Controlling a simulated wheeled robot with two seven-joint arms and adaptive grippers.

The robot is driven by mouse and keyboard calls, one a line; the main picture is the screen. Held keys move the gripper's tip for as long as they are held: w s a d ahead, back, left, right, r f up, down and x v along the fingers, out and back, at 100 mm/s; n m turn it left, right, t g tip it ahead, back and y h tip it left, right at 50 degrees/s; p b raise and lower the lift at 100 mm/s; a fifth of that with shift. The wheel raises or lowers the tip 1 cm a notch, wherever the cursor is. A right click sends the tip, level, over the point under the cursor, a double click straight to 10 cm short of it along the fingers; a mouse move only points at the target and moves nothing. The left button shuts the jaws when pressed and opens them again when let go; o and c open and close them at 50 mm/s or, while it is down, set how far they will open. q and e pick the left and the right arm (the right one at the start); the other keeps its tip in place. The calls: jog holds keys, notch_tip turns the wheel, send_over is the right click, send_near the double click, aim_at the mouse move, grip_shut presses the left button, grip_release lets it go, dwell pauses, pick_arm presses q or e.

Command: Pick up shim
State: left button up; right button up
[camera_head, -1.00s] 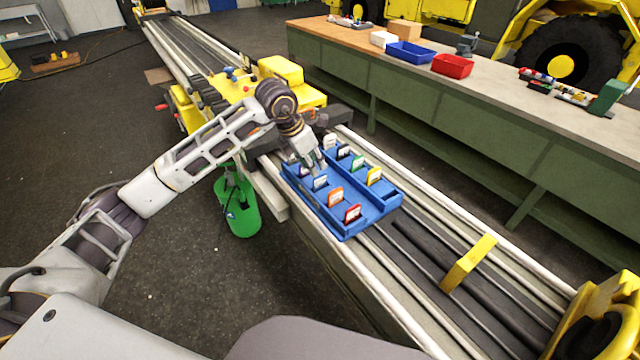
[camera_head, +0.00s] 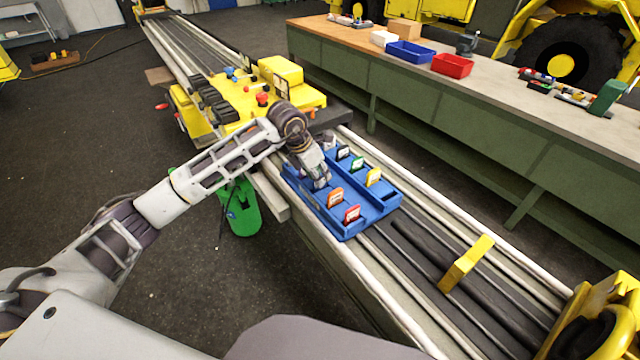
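Several upright shims with coloured tabs stand in a blue tray (camera_head: 388,206) on the boom rail. An orange shim (camera_head: 335,198) and a red shim (camera_head: 352,213) stand in the near row. A yellow shim (camera_head: 373,177), a green shim (camera_head: 357,163) and a dark shim (camera_head: 343,152) stand in the far row. My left gripper (camera_head: 321,184) points down at the tray's near row, just behind the orange shim. It covers the shim that stands there, and I cannot tell if its fingers are closed. My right gripper is out of view.
The boom rail (camera_head: 420,262) runs diagonally, with a yellow bracket (camera_head: 467,263) on it. Yellow machinery (camera_head: 240,100) sits behind my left arm. A green bucket (camera_head: 241,210) stands below. A workbench (camera_head: 440,90) holds a blue bin (camera_head: 410,53) and a red bin (camera_head: 452,66).

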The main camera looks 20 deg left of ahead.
pick_arm(q)
jog(key=shift+w+d+f, duration=0.15)
jog(key=shift+w+f, duration=0.05)
jog(key=shift+f, duration=0.55)
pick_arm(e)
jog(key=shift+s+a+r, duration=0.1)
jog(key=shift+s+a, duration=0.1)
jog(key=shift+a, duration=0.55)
pick_arm(q)
grip_shut()
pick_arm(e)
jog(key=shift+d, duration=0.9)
